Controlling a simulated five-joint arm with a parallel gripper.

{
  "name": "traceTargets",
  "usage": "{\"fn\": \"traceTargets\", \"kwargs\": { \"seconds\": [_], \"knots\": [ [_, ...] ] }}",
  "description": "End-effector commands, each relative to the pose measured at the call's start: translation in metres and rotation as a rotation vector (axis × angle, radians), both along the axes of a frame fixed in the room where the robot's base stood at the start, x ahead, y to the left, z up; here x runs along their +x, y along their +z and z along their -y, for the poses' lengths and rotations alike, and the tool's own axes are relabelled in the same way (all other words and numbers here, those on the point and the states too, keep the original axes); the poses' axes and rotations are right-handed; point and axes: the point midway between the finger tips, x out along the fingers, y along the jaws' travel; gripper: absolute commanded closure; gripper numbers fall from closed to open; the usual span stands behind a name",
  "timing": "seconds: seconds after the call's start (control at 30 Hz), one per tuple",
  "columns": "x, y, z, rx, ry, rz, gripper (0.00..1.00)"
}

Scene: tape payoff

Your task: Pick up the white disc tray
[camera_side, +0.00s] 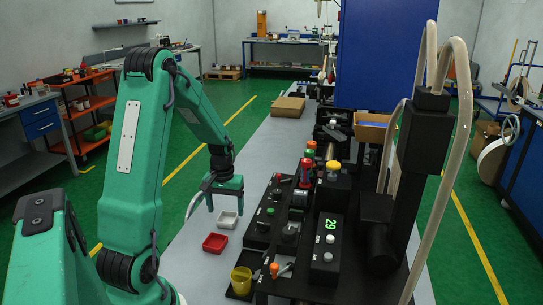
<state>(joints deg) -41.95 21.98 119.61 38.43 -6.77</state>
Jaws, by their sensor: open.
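The white disc tray (227,219) is a small, shallow, square dish. It lies flat on the light grey table top (190,255), left of the black equipment. My gripper (225,206) points down just above the tray, with its fingers spread and nothing between them. In this view the fingertips look close to the tray's far edge. I cannot tell how large the gap in height is.
A red tray (215,243) lies just nearer than the white one. A yellow cup (241,279) stands at the front. Black control boxes (325,245) with buttons and a green display crowd the right side. A cardboard piece (288,106) lies farther back.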

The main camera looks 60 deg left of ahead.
Motion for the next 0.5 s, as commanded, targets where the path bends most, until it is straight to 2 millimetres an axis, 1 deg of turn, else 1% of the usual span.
{"fn": "traceTargets", "kwargs": {
  "seconds": [0.1,0.23,0.37,0.5],
  "knots": [
    [-0.001,-0.015,0.000,-0.003,0.000,-0.004,0.24],
    [-0.001,-0.028,0.000,-0.002,0.000,-0.002,0.24],
    [-0.001,-0.035,0.000,-0.001,0.000,-0.001,0.24],
    [-0.001,-0.037,0.000,0.000,0.000,0.000,0.24]
  ]
}}
